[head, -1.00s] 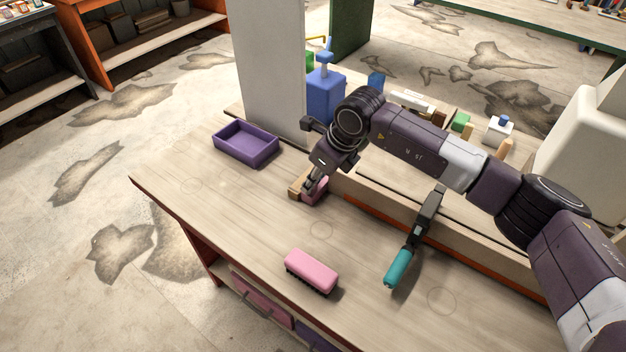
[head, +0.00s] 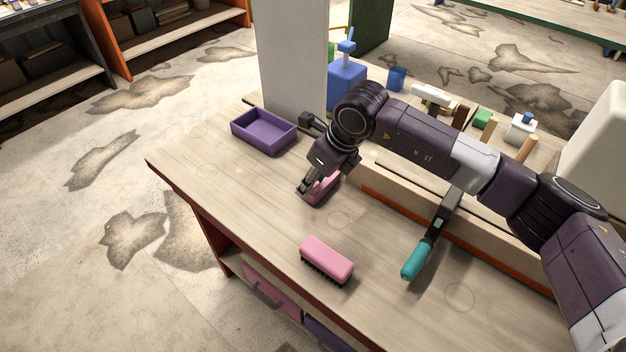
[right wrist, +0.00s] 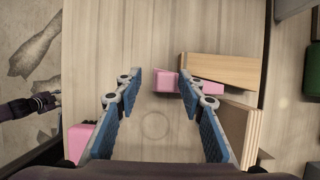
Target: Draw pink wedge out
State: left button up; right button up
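The pink wedge (head: 323,188) lies on the workbench, partly hidden by my right gripper (head: 304,191) in the head view. In the right wrist view the wedge (right wrist: 166,82) lies along a pale wooden block (right wrist: 222,70). One end shows between the fingers, and its other part passes behind the right finger to that finger's far side. My right gripper (right wrist: 160,78) is open, its blue-padded fingers apart over the bench; I cannot tell whether one touches the wedge. A dark arm end (right wrist: 40,103), likely my left gripper, shows small at the left edge; its fingers are unclear.
A pink brush (head: 327,259) and a teal-handled tool (head: 415,262) lie on the bench (head: 250,215). A purple tray (head: 264,131) stands by a grey post (head: 292,70). A second wooden block (right wrist: 240,130) is near the right finger. The bench's front left is clear.

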jog(key=shift+w+d, duration=0.1)
jog(key=shift+d+r, duration=0.1)
jog(key=shift+r, duration=0.1)
jog(key=v, duration=1.1)
jog(key=shift+r, duration=0.25)
jog(key=shift+r, duration=0.1)
